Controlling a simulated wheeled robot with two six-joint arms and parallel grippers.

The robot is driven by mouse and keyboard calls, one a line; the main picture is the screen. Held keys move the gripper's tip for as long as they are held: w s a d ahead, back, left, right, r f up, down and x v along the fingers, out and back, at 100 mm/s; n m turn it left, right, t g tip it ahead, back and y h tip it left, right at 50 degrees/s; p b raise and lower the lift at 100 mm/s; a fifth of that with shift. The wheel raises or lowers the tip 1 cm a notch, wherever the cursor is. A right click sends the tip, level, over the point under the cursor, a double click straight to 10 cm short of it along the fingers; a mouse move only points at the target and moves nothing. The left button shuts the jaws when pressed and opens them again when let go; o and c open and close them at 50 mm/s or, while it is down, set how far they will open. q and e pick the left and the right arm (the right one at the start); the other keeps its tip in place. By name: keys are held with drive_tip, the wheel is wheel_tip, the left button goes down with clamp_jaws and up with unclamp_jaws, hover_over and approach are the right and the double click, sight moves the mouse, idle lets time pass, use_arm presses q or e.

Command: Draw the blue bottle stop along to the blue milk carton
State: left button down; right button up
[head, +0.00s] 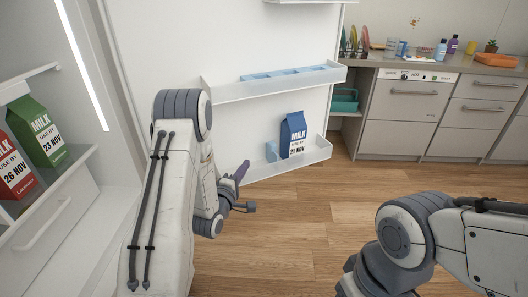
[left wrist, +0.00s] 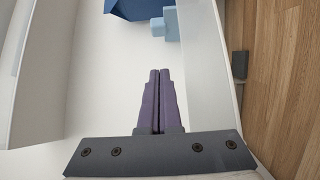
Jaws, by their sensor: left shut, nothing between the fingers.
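The light blue bottle stop (head: 271,151) is on the lower door shelf, just left of the blue milk carton (head: 293,133), which stands upright. I cannot tell whether they touch. In the left wrist view the stop (left wrist: 159,27) is ahead of the fingertips, with part of the blue carton (left wrist: 128,8) beyond it. My left gripper (head: 243,170) is at the left end of that shelf, its purple fingers shut and empty. In the left wrist view the fingers (left wrist: 160,75) are together, apart from the stop. My right gripper is out of view.
The lower door shelf (head: 308,157) has a raised white front wall. Above it is another door shelf (head: 280,86) with a blue tray. A green carton (head: 37,131) and a red carton (head: 14,170) stand inside the fridge at left. The wooden floor is clear.

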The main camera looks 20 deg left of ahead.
use_arm(q)
approach(272, 154)
drive_tip(key=w+a+r, duration=0.2)
drive_tip(key=a, duration=0.1)
drive_tip(key=w+a+r, duration=0.1)
drive_tip(key=w, duration=0.1)
drive_tip(key=shift+a+p, duration=0.2)
drive_tip(key=shift+p, duration=0.15)
drive_tip(key=shift+w+d, duration=0.8)
drive_tip(key=shift+d, duration=0.2)
drive_tip(key=shift+w+d+f, duration=0.1)
drive_tip(key=shift+w+d, duration=0.25)
drive_tip(key=shift+w, duration=0.05)
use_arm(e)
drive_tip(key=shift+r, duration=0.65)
use_arm(q)
drive_tip(key=shift+w, duration=0.1)
